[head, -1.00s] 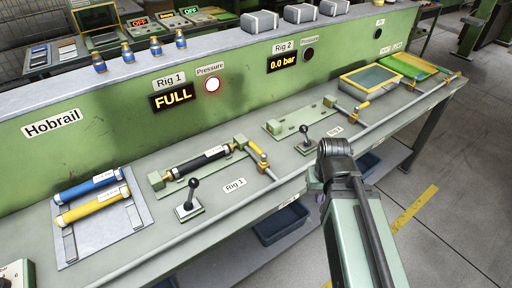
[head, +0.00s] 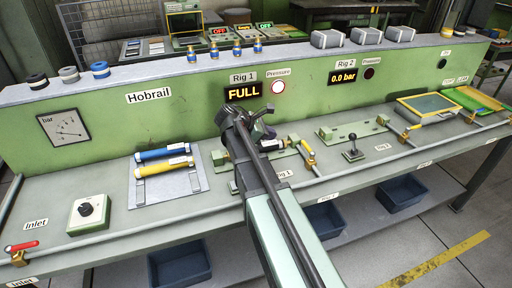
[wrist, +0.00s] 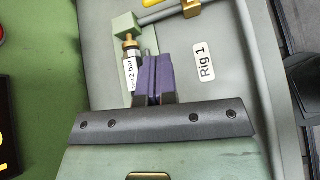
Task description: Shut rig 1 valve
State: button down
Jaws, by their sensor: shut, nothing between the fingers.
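The rig 1 valve, with its yellow handle (head: 307,150), sits on the short pipe at the right end of rig 1, and the handle looks roughly in line with that pipe. In the wrist view only part of the valve's brass and yellow fitting (wrist: 190,8) shows at the top edge. My gripper (head: 264,130) is over rig 1, left of the valve and apart from it. In the wrist view its purple fingers (wrist: 158,72) are together and empty, beside the labelled cylinder's brass end (wrist: 131,50) and below the green end block (wrist: 125,26).
The rig 1 display (head: 243,92) reads FULL and its pressure lamp (head: 278,87) is lit. Rig 2's black lever (head: 353,150) stands right of the valve. A front pipe (head: 350,178) runs along the bench. My arm hides much of rig 1.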

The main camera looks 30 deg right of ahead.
aim_at(305, 145)
jog(key=shift+s+d+r+n, duration=0.1)
jog(key=shift+s+d+n, duration=0.1)
jog(key=shift+d+n, duration=0.5)
jog(key=shift+a, duration=0.15)
jog(key=b+x, duration=0.8)
jog(key=x, duration=0.5)
jog(key=shift+s+d, duration=0.1)
jog(key=shift+d, duration=0.3)
